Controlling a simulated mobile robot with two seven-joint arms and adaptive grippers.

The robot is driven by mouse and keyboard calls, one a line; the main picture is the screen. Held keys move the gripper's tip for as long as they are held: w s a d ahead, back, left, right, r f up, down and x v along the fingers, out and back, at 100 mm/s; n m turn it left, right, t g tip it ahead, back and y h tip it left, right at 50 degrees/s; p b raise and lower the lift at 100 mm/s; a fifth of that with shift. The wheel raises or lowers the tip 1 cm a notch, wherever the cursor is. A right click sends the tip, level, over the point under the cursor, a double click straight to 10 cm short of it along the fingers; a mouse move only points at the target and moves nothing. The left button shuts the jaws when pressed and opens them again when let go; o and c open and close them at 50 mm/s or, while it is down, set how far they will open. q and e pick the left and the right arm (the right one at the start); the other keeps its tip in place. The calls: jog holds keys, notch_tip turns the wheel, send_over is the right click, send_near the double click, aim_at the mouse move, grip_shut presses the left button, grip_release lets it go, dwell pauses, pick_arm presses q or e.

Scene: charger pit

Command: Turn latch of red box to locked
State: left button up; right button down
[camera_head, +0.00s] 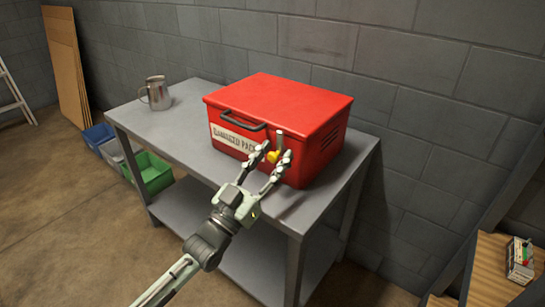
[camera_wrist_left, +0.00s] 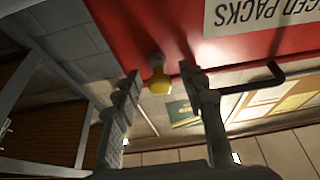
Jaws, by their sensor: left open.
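The red box (camera_head: 278,98) sits closed on the grey table, with a pale "DAMAGED PACKS" label on its front. Its yellow latch (camera_head: 273,156) is on the front face, right of the label and below a small grey upright piece. My left gripper (camera_head: 276,151) is open at the front of the box, one finger on each side of the latch. In the left wrist view the yellow knob (camera_wrist_left: 159,86) shows between the open fingertips (camera_wrist_left: 161,74), with a gap to each. I cannot tell whether either finger touches it. My right gripper is not in view.
The grey table (camera_head: 170,127) has free room left of the box, where a metal pitcher (camera_head: 158,94) stands. A dark handle (camera_head: 243,121) sticks out of the box front, left of the latch. Green (camera_head: 151,175) and blue (camera_head: 98,136) bins stand on the floor. A block wall is behind.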

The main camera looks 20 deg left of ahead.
pick_arm(q)
jog(key=v, duration=1.2)
